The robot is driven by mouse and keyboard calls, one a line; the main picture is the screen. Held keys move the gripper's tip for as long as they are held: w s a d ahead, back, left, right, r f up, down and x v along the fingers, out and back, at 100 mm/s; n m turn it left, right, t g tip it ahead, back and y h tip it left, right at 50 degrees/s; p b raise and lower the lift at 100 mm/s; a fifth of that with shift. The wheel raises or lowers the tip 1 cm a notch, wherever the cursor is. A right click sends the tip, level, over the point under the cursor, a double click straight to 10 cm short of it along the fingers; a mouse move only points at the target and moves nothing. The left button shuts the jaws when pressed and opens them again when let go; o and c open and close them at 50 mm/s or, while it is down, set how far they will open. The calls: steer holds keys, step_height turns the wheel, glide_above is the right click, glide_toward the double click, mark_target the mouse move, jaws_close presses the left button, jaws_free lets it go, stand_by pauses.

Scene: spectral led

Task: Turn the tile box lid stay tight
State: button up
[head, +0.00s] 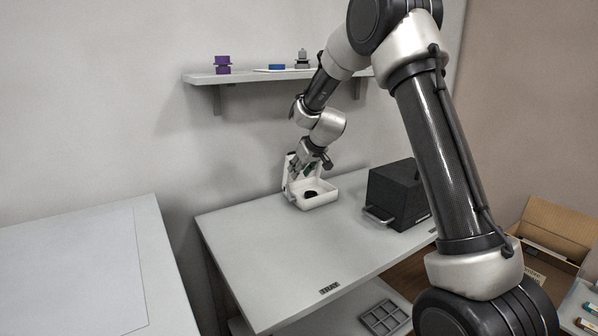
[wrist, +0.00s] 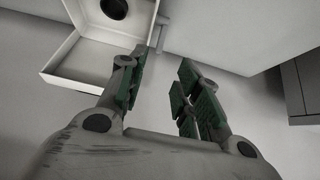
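The white tile box (head: 322,200) stands open near the back edge of the grey table, with a dark round thing (head: 311,194) inside. Its lid (head: 289,168) looks raised at the left, partly hidden by my gripper (head: 303,168). In the wrist view the box (wrist: 88,60) is at the upper left. A small grey rod-like part (wrist: 162,35), perhaps the lid stay, sits at its right side, just past my fingertips. My gripper (wrist: 162,68) has green-padded fingers spread apart with nothing visible between them. I cannot tell contact with the stay.
A dark case (head: 398,195) with a metal handle stands right of the box. A wall shelf (head: 240,76) with small items hangs behind. The table's front-left (head: 255,260) is clear. A grey compartment tray (head: 384,317) lies below the front edge.

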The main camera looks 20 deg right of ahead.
steer(key=f, duration=0.1)
steer(key=n+g, duration=0.1)
glide_toward(288, 185)
step_height(288, 185, down, 2)
steer(key=w+a, duration=0.1)
steer(key=a, duration=0.1)
steer(key=w+f, duration=0.1)
steer(key=f, duration=0.1)
steer(key=w+f+g, duration=0.1)
steer(key=f, duration=0.1)
steer(key=w+f+m+g+h, duration=0.1)
steer(key=w+f, duration=0.1)
steer(key=shift+f, duration=0.2)
jaws_close()
